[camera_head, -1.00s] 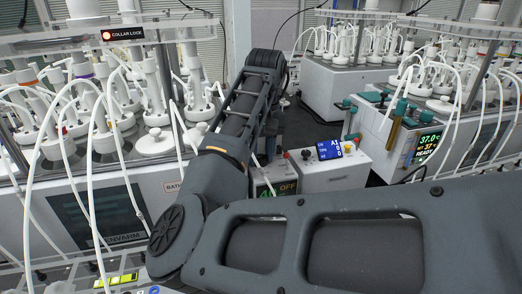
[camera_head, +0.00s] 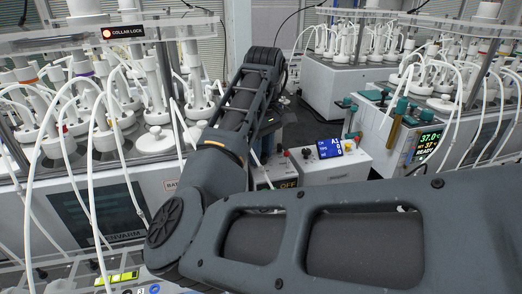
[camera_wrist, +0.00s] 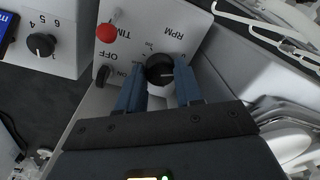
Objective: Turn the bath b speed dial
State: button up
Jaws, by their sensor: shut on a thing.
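The speed dial (camera_wrist: 158,70) is a black round knob on a light grey panel with a scale marked RPM, in the wrist view. My gripper (camera_wrist: 159,82) has its two blue fingers on either side of the knob and is shut on it. Part of a control box with a display reading OFF (camera_head: 287,183) shows beside my arm. The bath letter by the dial is not readable.
Another control box with a blue display (camera_head: 329,148) stands right of my arm; its numbered black knob (camera_wrist: 41,44) shows at left in the wrist view. A reactor bath with white tubes (camera_head: 110,207) stands at left. A unit reading 37.0 (camera_head: 428,142) stands at right.

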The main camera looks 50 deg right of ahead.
aim_at(262, 154)
jog(key=o, duration=1)
jog(key=shift+o, duration=0.2)
jog(key=shift+r, duration=0.1)
jog(key=shift+d+r, duration=0.2)
jog(key=shift+r, duration=3.6)
